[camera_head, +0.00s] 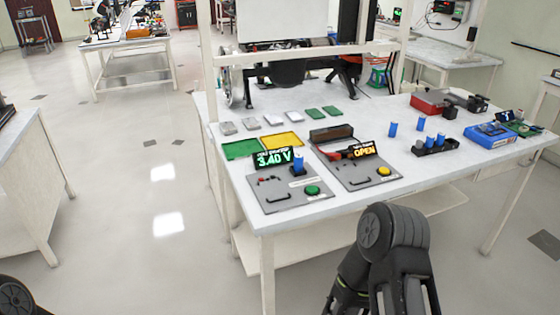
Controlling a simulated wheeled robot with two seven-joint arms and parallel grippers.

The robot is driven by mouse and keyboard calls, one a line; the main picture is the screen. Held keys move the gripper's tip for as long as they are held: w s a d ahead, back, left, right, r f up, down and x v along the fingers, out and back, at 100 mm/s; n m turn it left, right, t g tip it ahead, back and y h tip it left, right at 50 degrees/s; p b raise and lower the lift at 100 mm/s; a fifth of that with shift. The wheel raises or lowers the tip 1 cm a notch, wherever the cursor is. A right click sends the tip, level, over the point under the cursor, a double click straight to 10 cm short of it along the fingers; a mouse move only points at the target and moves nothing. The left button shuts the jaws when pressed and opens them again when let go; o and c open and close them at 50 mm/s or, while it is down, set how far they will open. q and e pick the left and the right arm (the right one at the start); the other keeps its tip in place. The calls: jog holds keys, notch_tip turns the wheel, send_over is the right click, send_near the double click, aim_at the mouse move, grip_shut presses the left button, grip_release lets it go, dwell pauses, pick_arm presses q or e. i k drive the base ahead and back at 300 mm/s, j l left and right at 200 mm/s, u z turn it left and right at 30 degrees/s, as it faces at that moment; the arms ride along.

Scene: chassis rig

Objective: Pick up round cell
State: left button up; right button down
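Several round blue cells show on the white workbench (240,190). One cell (393,130) stands upright on the bare bench top, and another cell (420,123) stands a little to its right. A black holder (450,147) in front of them has blue cells (440,139) standing in it. One more blue cell (298,162) stands upright on the left tester (285,200), whose display reads 3.40 V. Black links of my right arm rise at the bottom centre-right, in front of the bench. Part of my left arm shows in the bottom left corner. Neither gripper's fingers are visible.
The right tester (358,185) reads OPEN. Green (240,149) and yellow (283,140) trays lie behind the testers. A red box (429,102) and a blue box (492,135) are at the right. White frame posts rise from the bench. Bare bench lies between the right tester and the holder.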

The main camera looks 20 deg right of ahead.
aim_at(299, 158)
jog(key=z, duration=1.7)
jog(key=i+l, duration=0.25)
jog(key=i, duration=0.25)
